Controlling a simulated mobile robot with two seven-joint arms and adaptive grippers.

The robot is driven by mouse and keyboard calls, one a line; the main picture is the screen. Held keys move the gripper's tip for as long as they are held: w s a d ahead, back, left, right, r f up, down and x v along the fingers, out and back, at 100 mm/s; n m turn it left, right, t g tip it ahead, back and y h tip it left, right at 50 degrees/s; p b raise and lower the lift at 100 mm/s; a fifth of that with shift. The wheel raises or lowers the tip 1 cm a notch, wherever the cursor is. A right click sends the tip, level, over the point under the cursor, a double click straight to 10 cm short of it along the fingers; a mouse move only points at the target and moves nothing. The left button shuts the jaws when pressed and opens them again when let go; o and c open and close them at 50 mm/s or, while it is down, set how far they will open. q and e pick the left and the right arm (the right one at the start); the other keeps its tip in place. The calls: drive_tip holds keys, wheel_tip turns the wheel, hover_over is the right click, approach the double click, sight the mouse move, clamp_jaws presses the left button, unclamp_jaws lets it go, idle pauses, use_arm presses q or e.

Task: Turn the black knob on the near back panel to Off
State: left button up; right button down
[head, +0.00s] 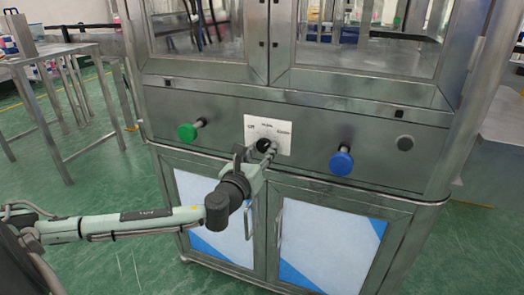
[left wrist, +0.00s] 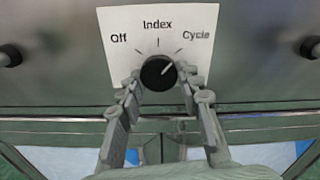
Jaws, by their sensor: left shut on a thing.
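The black knob (left wrist: 158,72) is on a white label plate (left wrist: 112,55) marked Off, Index and Cycle from left to right. Its white pointer line slants up and right, toward Cycle. In the head view the knob (head: 264,145) is at the middle of the steel panel. My left gripper (head: 258,158) reaches it from below left, and its fingers partly cover it. In the left wrist view my left gripper (left wrist: 160,82) has one finger on each side of the knob, shut on it. My right gripper is not in view.
A green button (head: 187,132) sticks out left of the knob and a blue one (head: 341,163) to the right. Cabinet doors with handles (head: 279,230) lie below the panel. A steel table frame (head: 60,95) stands at the left. Green floor is open around the cabinet.

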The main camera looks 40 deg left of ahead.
use_arm(q)
drive_tip(key=n, duration=0.3)
drive_tip(key=shift+n, duration=0.4)
drive_tip(key=n, duration=0.3)
drive_tip(key=shift+d+n, duration=0.15)
drive_tip(key=shift+n, duration=0.15)
drive_tip(key=shift+r+n, duration=0.15)
drive_tip(key=shift+n, duration=0.75)
drive_tip(key=n, duration=0.2)
drive_tip(key=shift+n, duration=0.4)
drive_tip(key=shift+r+n, duration=0.1)
drive_tip(key=shift+n, duration=1.2)
drive_tip(key=shift+n+p, duration=0.5)
drive_tip(key=shift+n, duration=0.8)
drive_tip(key=shift+r+n, duration=0.1)
drive_tip(key=shift+n, duration=0.5)
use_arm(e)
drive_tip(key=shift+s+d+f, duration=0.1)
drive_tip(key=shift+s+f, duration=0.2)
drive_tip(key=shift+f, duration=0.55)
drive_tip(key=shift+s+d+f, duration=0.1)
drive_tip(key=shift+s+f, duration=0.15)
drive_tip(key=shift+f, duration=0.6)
